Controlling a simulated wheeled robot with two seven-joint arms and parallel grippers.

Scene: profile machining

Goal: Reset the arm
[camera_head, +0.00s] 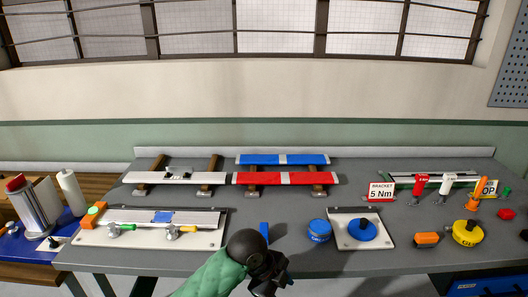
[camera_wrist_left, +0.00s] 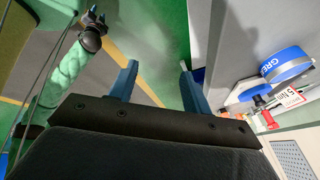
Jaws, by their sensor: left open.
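My left gripper (camera_head: 284,281) shows at the bottom of the head view, at the end of the green-sleeved arm. It is low, by the front edge of the grey bench (camera_head: 290,256). In the left wrist view the two blue fingers of my left gripper (camera_wrist_left: 157,80) are apart with nothing between them. My other arm, with my right gripper (camera_wrist_left: 95,17) at its end, shows at the upper left of the wrist view over the floor. Its jaws are too small to tell. The right gripper is not in the head view.
Profiles on a jig plate (camera_head: 150,236) lie left.

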